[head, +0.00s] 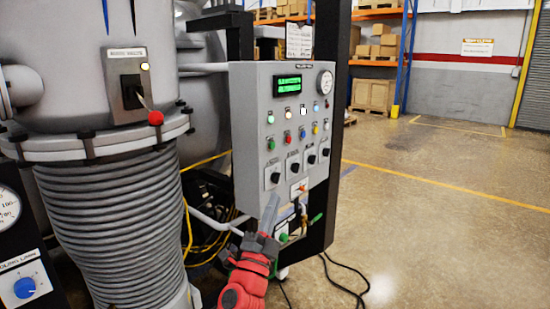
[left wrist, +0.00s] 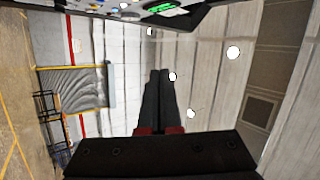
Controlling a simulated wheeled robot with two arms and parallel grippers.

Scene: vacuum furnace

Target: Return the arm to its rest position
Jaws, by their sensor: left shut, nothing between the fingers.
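My left gripper (head: 270,214) is in the head view, low in the middle, on a red and grey arm. It points up at the lower edge of the grey control panel (head: 247,150). Its fingers are shut with nothing between them. In the left wrist view the two dark fingers (left wrist: 160,75) lie side by side, pointing up the picture. Part of the panel shows at the top edge of that view. I cannot tell whether the fingertips touch the panel. My right gripper is not in view.
A large grey furnace vessel (head: 75,70) with a ribbed lower section stands at the left, with a red-knobbed lever (head: 155,117). Yellow cables and hoses hang below the panel, and a black cable (head: 345,285) lies on the floor. The floor (head: 440,230) at the right is clear.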

